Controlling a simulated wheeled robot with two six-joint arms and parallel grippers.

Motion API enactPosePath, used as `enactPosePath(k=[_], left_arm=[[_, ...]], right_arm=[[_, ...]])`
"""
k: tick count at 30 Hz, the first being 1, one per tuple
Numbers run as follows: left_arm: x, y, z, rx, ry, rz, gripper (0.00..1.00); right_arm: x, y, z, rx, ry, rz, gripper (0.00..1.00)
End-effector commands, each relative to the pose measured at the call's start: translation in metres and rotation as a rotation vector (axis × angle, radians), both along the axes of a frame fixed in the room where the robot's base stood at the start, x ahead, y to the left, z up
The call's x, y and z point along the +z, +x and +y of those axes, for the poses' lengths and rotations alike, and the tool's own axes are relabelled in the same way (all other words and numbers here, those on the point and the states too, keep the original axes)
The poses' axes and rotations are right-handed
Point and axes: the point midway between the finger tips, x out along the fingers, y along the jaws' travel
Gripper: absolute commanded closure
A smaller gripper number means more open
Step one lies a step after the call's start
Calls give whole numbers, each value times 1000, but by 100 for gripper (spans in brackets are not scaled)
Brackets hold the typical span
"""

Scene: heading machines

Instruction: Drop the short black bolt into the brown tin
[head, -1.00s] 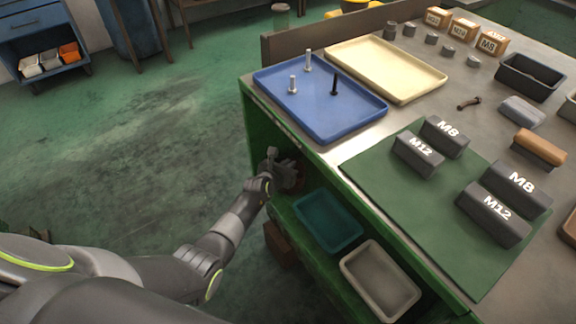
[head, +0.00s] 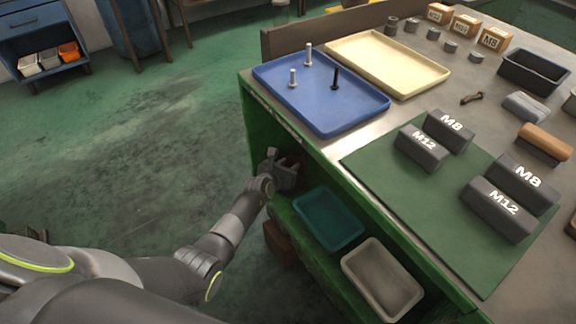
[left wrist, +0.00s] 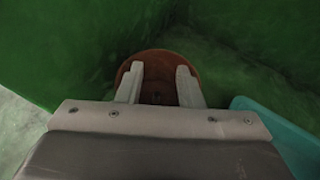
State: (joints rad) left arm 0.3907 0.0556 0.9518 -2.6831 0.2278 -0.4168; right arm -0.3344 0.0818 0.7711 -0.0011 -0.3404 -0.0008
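My left gripper (head: 285,167) is low at the green bench's open side, over its lower shelf. In the left wrist view, its two fingers (left wrist: 159,84) are apart, with no bolt visible between them. The round brown tin (left wrist: 158,60) is just beyond and below the fingertips, partly covered by them. A small dark patch shows inside it, too dim to identify. A black bolt (head: 335,79) stands upright in the blue tray (head: 335,116) on the bench top; I cannot tell whether it is the short one. My right gripper is not in view.
Two silver bolts (head: 308,56) stand in the blue tray. A cream tray (head: 390,65) is behind it. On the lower shelf, a teal bin (head: 328,220) and a grey bin (head: 382,278) are to the right of my gripper. Dark labelled blocks (head: 420,150) lie on the green mat (head: 385,185).

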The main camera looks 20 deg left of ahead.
Motion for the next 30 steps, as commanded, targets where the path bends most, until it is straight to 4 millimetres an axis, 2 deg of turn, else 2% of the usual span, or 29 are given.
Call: enactPosePath(k=[11,14,19,27,30], left_arm=[[1,0,0,0,0,0,67],[10,0,0,0,0,-1,67],[35,0,0,0,0,-1,67],[67,0,0,0,0,1,67],[71,0,0,0,0,1,67]], right_arm=[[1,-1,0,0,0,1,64],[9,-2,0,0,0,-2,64],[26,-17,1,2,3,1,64],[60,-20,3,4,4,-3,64],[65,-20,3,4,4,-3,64]])
